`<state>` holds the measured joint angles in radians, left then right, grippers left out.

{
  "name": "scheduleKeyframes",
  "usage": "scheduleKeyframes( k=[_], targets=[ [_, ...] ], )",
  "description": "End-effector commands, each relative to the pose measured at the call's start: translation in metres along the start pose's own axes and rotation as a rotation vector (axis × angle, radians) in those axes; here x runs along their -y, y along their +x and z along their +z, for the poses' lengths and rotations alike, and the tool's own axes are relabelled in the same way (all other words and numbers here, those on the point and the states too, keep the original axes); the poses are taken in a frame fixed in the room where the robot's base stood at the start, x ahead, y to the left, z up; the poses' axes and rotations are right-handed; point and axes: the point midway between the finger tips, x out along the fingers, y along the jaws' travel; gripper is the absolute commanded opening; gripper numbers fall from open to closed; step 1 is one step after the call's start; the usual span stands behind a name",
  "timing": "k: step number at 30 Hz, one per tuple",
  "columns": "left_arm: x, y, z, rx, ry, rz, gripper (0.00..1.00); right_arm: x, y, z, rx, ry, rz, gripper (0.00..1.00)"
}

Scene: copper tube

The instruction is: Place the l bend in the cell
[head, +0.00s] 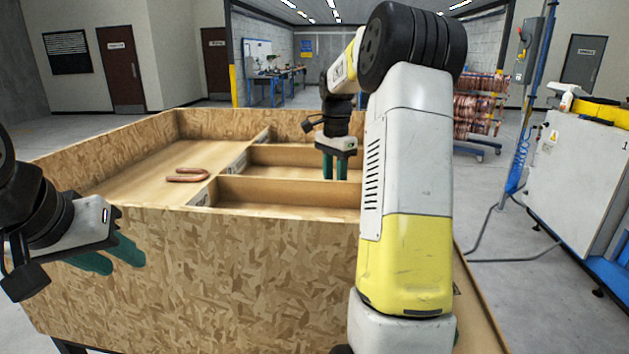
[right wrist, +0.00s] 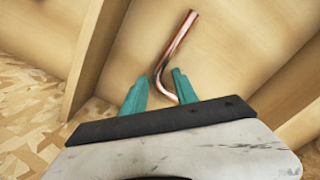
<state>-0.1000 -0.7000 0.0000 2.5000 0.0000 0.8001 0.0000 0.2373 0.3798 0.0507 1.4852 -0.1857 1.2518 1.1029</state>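The l bend (right wrist: 178,48), a copper tube with one long leg and a short bent end, shows in the right wrist view. It lies on the wooden floor of a cell (right wrist: 235,35). My right gripper (right wrist: 157,82) is open above it, with its teal fingers apart either side of the bend; part of the short end is hidden by a finger. In the head view my right gripper (head: 335,178) reaches down into a divided compartment of the wooden crate (head: 230,270). My left gripper (head: 112,262) is open and empty, outside the crate's front left.
A copper U-shaped tube (head: 187,175) lies in the crate's large left compartment. Wooden dividers (head: 285,192) with labels separate the cells. My right arm hides the crate's right part. A white cabinet (head: 585,165) stands at the right, and a rack of copper tubes (head: 478,110) behind.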

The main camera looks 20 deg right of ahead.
Motion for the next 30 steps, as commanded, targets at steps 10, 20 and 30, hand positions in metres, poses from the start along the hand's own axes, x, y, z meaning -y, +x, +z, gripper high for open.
scheduleKeyframes(
  k=[10, 20, 30],
  targets=[
    [0.000, 0.000, 0.000, 0.000, 0.000, 0.000, 0.36, 0.001, -0.043, 0.000, -0.003, 0.000, -0.005, 0.35],
    [0.000, 0.000, 0.000, 0.000, 0.000, 0.000, 0.36, 0.001, -0.107, 0.000, -0.002, 0.000, -0.003, 0.35],
    [0.000, 0.000, 0.000, 0.000, 0.000, 0.000, 0.36, 0.000, -0.123, 0.000, 0.000, 0.000, 0.000, 0.35]
  ],
)
